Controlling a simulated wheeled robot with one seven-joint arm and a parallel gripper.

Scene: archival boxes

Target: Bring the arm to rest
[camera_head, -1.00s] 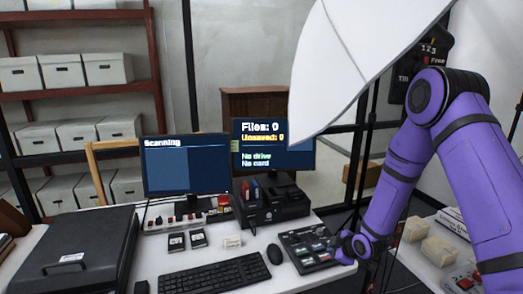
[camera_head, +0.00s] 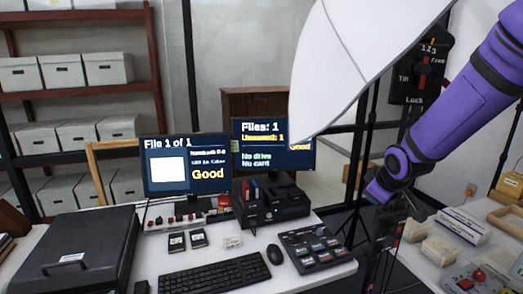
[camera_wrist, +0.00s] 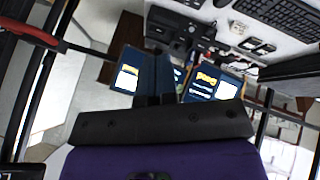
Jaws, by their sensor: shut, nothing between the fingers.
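My purple arm shows at the right in the head view, beyond the right end of the desk (camera_head: 330,277), with its wrist end hanging over the gap between the desk and the right-hand table. My gripper (camera_wrist: 155,62) shows in the wrist view, with its dark fingers together and nothing between them. In the head view I cannot make out its fingertips. Behind the fingers, the wrist view shows two lit monitors, tilted in the picture. The button panel (camera_head: 314,248) on the desk stands apart from my arm.
The left monitor (camera_head: 186,165) reads "File 1 of 1" and "Good"; the right monitor (camera_head: 273,144) reads "Files: 1". A white umbrella (camera_head: 345,65) hangs close left of my arm. A keyboard (camera_head: 215,274) and mouse (camera_head: 275,254) lie on the desk. The right-hand table (camera_head: 450,268) holds boxes.

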